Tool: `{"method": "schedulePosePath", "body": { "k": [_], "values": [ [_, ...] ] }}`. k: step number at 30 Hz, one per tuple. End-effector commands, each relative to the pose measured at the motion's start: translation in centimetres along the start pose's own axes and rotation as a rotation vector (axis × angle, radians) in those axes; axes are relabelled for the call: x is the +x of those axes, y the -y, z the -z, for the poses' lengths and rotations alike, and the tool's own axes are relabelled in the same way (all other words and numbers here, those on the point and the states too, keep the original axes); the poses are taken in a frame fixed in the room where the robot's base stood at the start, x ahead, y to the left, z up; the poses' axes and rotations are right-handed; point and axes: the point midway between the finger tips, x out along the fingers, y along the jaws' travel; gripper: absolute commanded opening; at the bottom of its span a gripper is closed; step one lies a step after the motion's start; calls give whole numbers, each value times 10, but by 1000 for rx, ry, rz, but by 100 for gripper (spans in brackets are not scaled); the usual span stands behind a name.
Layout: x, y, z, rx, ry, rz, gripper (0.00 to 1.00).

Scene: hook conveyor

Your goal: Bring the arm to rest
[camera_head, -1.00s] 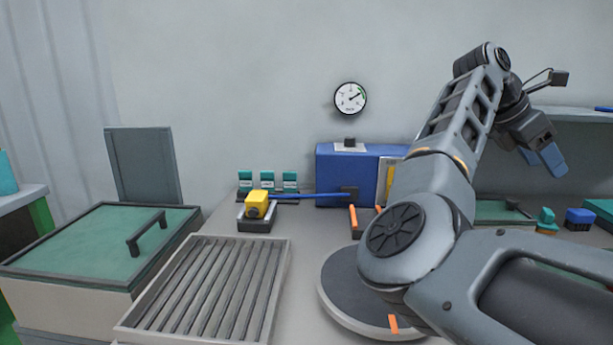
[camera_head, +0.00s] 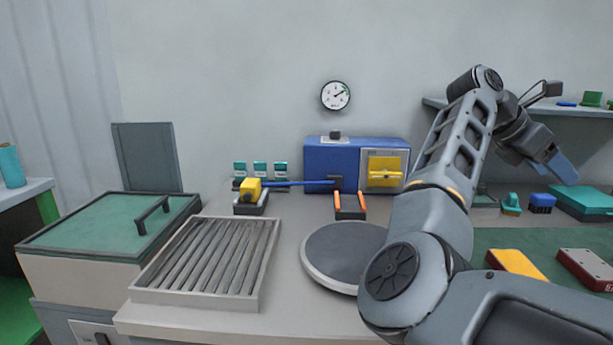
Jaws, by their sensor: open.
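My arm rises from the lower right, bends at a large joint and reaches up and to the right in the head view. My gripper (camera_head: 560,163) hangs at the arm's far end, at the right, with blue fingertips pointing down and right. It is open, and I see nothing held in it. It is in the air, in front of the wall shelf and above the right part of the bench.
A blue box (camera_head: 325,158) with a yellow front panel stands at the back. A round grey turntable (camera_head: 335,252), a roller tray (camera_head: 205,262) and a green-lidded bin (camera_head: 95,230) lie left of my arm.

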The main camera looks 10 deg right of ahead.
Motion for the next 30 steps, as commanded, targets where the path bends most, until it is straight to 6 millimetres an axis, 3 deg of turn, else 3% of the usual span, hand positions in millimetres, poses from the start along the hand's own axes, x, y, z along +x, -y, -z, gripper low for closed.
{"method": "schedulePosePath", "body": {
  "k": [8, 15, 23, 30],
  "values": [
    [30, 25, -4, -74, 206, 75, 58],
    [56, 62, -9, -220, 519, 181, 58],
    [58, 104, -6, -457, 923, 309, 58],
    [44, 136, 20, -707, 1270, 412, 58]
  ]
}}
